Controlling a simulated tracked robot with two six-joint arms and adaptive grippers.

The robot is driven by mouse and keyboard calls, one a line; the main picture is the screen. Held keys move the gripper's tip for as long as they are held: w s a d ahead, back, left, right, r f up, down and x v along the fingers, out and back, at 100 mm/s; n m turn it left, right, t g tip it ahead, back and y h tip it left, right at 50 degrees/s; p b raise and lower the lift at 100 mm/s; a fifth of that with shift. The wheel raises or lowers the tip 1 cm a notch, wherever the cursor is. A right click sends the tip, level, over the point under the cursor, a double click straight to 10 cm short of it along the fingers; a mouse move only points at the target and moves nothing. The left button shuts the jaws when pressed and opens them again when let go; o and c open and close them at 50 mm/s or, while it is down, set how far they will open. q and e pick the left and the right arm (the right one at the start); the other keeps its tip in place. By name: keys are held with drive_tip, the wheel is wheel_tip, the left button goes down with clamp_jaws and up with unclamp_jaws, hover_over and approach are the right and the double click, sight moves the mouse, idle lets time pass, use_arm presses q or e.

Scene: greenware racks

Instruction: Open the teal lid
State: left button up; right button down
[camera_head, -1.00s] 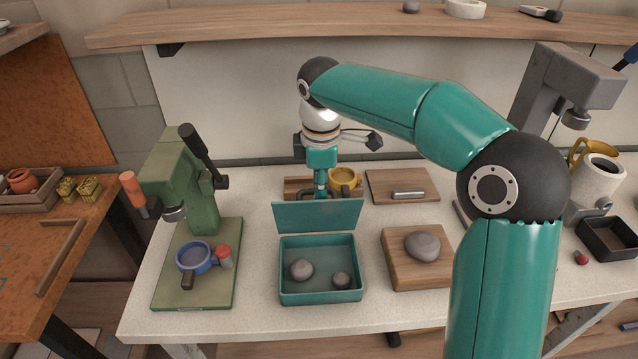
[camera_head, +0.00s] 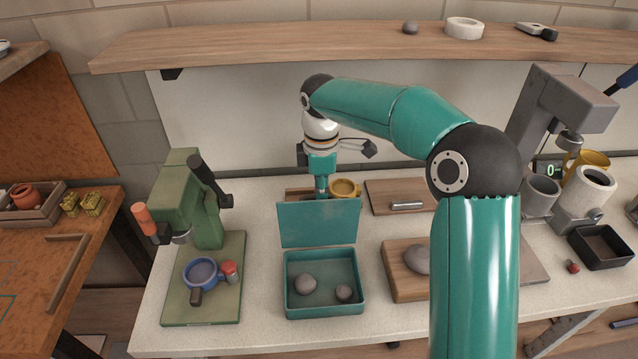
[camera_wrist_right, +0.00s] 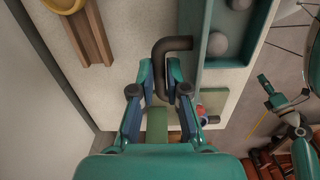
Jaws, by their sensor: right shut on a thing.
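The teal lid (camera_head: 318,224) stands up at the back edge of the teal box (camera_head: 324,313), leaning back, with its inner face toward the head camera. The box is open on the light worktop, with two grey lumps (camera_head: 306,284) inside. My right gripper (camera_head: 321,188) is behind the lid in the head view, its fingertips hidden there. In the right wrist view, my right gripper (camera_wrist_right: 161,78) is closed around a dark bent handle (camera_wrist_right: 172,43) beside the lid's teal edge (camera_wrist_right: 194,72). My left gripper is in neither view.
A green press (camera_head: 187,205) stands left of the box. A wooden board (camera_head: 398,287) with a grey lump is close on the right. A yellow cup (camera_head: 345,187) is behind the lid. A wooden shelf (camera_head: 300,44) runs above.

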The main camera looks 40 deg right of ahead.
drive_tip(key=shift+w+d, duration=0.1)
drive_tip(key=shift+w, duration=0.25)
drive_tip(key=shift+s+r, duration=0.1)
drive_tip(key=c, duration=1.5)
unclamp_jaws()
drive_tip(key=shift+o, duration=0.2)
drive_tip(key=shift+s, duration=0.1)
drive_tip(key=shift+r, duration=0.1)
wheel_tip(320, 180, up, 12)
drive_tip(key=shift+s+f, duration=0.1)
drive_tip(key=shift+f, duration=0.1)
